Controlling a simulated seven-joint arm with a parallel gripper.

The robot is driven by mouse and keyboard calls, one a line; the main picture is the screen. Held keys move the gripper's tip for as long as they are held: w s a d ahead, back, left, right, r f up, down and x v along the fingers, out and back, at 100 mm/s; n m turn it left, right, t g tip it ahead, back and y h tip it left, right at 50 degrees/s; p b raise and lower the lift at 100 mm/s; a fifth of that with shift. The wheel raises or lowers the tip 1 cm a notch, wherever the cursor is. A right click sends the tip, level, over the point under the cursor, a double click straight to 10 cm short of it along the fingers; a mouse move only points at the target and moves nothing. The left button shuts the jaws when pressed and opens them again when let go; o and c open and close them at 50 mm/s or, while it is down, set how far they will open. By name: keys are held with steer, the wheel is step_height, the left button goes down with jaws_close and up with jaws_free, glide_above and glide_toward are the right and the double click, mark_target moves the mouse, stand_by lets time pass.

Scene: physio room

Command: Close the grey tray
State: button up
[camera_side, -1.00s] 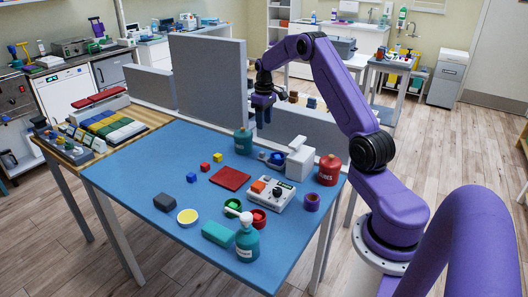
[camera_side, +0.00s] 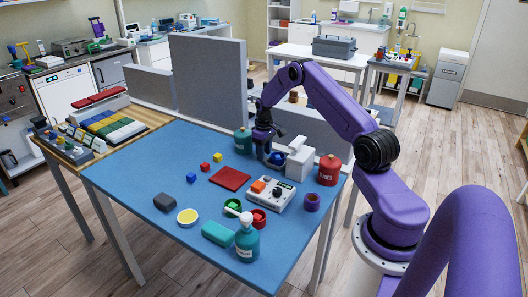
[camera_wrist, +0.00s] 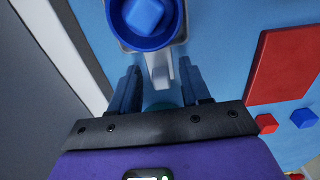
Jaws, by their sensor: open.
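The grey tray (camera_wrist: 127,45) sticks out at the white housing (camera_side: 300,163) on the blue table, and a round blue bowl (camera_wrist: 176,40) with a blue block (camera_wrist: 143,14) sits in it. In the side view the blue block (camera_side: 277,157) shows just right of my gripper (camera_side: 264,158), which partly hides the tray. A pale grey bar (camera_wrist: 158,68) runs from the tray towards my gripper. In the wrist view my gripper (camera_wrist: 160,88) is open, with one finger on each side of the bar. I cannot tell whether the fingers touch it.
A teal canister (camera_side: 243,141) stands close left of my gripper, and a red canister (camera_side: 329,171) right of the housing. Grey panels (camera_side: 208,80) stand along the back edge. A red plate (camera_side: 230,178) and a control box (camera_side: 270,194) lie in front.

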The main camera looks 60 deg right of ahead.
mark_target(283, 164)
jaws_close()
steer(key=shift+s, duration=4.35)
jaws_free()
